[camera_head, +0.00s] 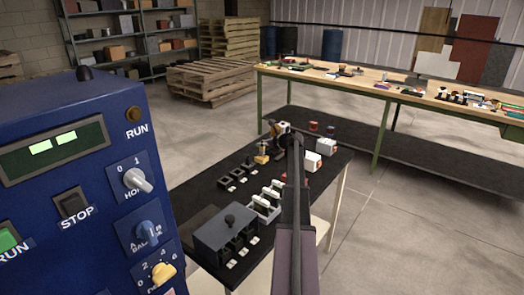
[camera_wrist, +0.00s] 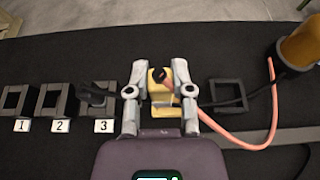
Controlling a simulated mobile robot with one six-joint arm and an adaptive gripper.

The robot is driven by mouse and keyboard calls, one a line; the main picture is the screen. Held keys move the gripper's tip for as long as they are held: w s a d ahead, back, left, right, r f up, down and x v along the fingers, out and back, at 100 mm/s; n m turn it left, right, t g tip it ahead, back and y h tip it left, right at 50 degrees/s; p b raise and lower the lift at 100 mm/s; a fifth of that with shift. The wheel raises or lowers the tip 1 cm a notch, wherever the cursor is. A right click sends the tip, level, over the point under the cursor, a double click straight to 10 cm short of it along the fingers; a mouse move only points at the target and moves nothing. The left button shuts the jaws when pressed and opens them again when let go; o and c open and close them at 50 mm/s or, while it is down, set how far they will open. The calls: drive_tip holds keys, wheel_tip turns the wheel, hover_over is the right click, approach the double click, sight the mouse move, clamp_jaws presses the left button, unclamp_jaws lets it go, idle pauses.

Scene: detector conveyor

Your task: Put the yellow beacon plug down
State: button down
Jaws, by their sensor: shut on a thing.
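In the wrist view the yellow beacon plug (camera_wrist: 158,84) is between the two fingers of my gripper (camera_wrist: 158,68), which is shut on it. A dark tip and a pink part show on top of the plug. Below it is the black table top; I cannot tell whether the plug touches it. An empty black square holder (camera_wrist: 229,95) stands just right of my gripper. Black square holders labelled 1 (camera_wrist: 16,101), 2 (camera_wrist: 55,100) and 3 (camera_wrist: 97,98) stand in a row to the left. In the head view my arm partly covers the plug's area.
An amber beacon (camera_wrist: 304,45) stands at the right in the wrist view, with a black cable toward it. A pink cable (camera_wrist: 262,140) loops across the table. In the head view, a grey box (camera_head: 226,236) and white blocks (camera_head: 312,161) stand on the black table (camera_head: 188,205). A blue control panel (camera_head: 85,190) fills the left.

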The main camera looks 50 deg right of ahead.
sight(263, 148)
drive_tip(key=shift+w+d+f, duration=0.2)
drive_tip(key=shift+w+d, duration=0.35)
drive_tip(key=shift+s+a+f+b, duration=0.1)
drive_tip(key=shift+f+b, duration=1.5)
drive_tip(key=shift+b, duration=0.2)
drive_tip(key=shift+f, duration=0.2)
drive_tip(key=c, duration=0.5)
unclamp_jaws()
drive_tip(key=shift+r, duration=0.2)
drive_tip(key=shift+s+r, duration=0.15)
drive_tip(key=shift+s, duration=0.05)
drive_tip(key=p+v, duration=0.4)
drive_tip(key=v, duration=0.7)
drive_tip(key=shift+s+p, duration=0.25)
drive_tip(key=shift+p, duration=0.05)
